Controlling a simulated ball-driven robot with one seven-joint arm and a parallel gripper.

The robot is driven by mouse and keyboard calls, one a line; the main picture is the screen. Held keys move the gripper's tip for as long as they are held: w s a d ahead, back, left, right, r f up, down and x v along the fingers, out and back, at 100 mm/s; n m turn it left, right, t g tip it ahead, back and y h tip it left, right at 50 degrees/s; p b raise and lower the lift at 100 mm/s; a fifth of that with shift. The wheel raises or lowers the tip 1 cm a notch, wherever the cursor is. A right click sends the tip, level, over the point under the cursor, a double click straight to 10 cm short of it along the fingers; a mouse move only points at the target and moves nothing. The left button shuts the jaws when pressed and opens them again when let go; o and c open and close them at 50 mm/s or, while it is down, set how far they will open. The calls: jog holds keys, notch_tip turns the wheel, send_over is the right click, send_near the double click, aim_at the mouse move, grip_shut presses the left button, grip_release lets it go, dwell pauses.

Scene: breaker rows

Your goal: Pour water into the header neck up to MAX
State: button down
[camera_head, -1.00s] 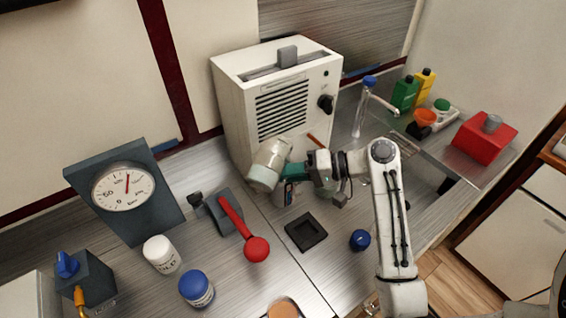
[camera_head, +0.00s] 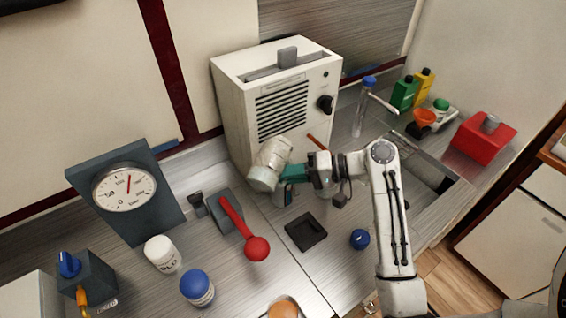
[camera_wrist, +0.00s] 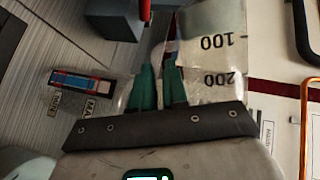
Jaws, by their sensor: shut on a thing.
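My gripper (camera_head: 288,173) has teal fingers shut on a clear measuring jug (camera_head: 268,164) in front of the white louvred cabinet. The jug looks tilted in the head view. In the wrist view, my gripper (camera_wrist: 159,78) is on the jug (camera_wrist: 212,52), whose 100 and 200 marks read upside down. I cannot tell the water level in it. A small level gauge (camera_wrist: 84,83) with blue and red bands and MAX and MIN labels shows at left in the wrist view. I cannot clearly make out the header neck's opening.
The white cabinet (camera_head: 283,95) stands close behind the jug. A red-handled lever (camera_head: 243,229), a black square tray (camera_head: 306,232) and a blue ball-like item (camera_head: 360,239) lie in front. The sink (camera_head: 436,170) and a red box (camera_head: 484,138) are at right. A dial gauge (camera_head: 124,187) stands at left.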

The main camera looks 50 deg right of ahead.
jog(key=shift+f+b, duration=0.15)
jog(key=shift+b, duration=0.15)
jog(key=n+b, duration=0.1)
jog(key=r+h+b, duration=0.1)
jog(key=b, duration=0.1)
jog(key=shift+w+d+r+n, duration=0.1)
jog(key=shift+d+r+n, duration=0.15)
jog(key=shift+n, duration=0.15)
jog(key=shift+d+f+h+b, duration=0.1)
jog(key=shift+h+b, duration=0.2)
jog(key=shift+b, duration=0.35)
jog(key=shift+w+r+n, duration=0.1)
jog(key=shift+r+n, duration=0.2)
jog(key=shift+r, duration=0.05)
jog(key=shift+d+b, duration=0.1)
jog(key=shift+b, duration=0.2)
